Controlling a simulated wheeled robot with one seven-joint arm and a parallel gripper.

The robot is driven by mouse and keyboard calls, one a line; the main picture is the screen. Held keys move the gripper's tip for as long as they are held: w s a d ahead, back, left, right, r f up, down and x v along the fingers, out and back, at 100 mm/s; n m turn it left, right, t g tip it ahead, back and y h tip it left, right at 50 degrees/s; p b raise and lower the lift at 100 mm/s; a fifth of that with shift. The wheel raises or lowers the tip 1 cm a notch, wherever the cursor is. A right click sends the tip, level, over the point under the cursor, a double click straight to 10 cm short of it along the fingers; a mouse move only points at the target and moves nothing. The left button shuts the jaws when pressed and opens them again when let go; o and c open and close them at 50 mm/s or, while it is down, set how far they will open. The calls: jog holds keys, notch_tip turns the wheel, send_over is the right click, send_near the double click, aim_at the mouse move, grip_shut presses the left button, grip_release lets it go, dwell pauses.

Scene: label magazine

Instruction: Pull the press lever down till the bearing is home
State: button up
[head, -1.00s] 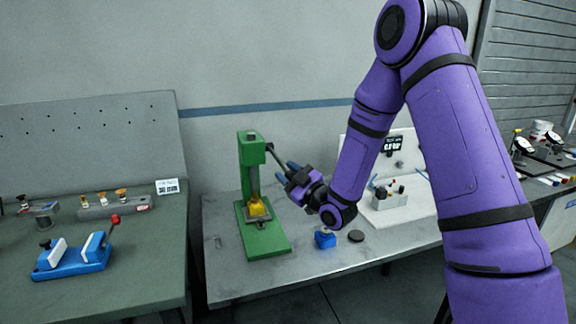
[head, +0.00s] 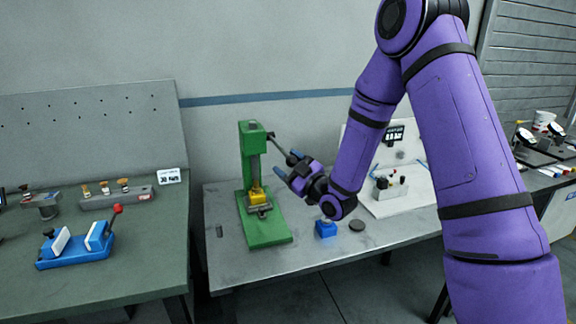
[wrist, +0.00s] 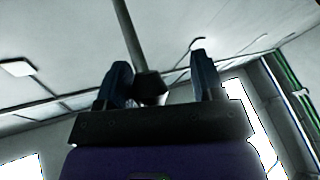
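The green press (head: 249,150) stands on the grey bench. Its dark lever (head: 279,144) slopes down to the right from the top of the column. A yellow block (head: 259,196) sits on the press base below the ram; I cannot make out the bearing or how deep it sits. My gripper (head: 288,165) is at the lever's lower end, right of the column, with its blue fingers apart. In the wrist view, the lever (wrist: 128,35) runs down to a dark knob (wrist: 151,87) between the open fingers. The knob is nearer the left finger, with a clear gap to the right one.
A blue block (head: 325,229) and a dark disc (head: 357,225) lie on the grey bench (head: 300,258) below my wrist. A white fixture (head: 405,200) stands to the right. The left bench holds a blue vice-like fixture (head: 75,256).

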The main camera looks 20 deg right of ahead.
jog(key=v, duration=1)
jog(key=shift+s, duration=0.35)
jog(key=shift+w+d, duration=0.1)
jog(key=s+d+r+m+g+h, duration=0.2)
jog(key=r+m+g+h, duration=0.1)
jog(key=r+h, duration=0.25)
jog(key=s+d+r+m+g+h, duration=0.2)
jog(key=s+r+g+h, duration=0.15)
jog(key=r, duration=0.35)
jog(key=s+r+m+g, duration=0.3)
jog(key=s, duration=0.8)
jog(key=s+a+r+m+g, duration=0.1)
jog(key=s+r+m+g, duration=0.2)
jog(key=s, duration=0.9)
jog(key=shift+s+r+m+g+h, duration=0.2)
jog(key=shift+s+m+g+h, duration=0.05)
jog(key=shift+m+g+h, duration=0.15)
jog(key=shift+a, duration=0.1)
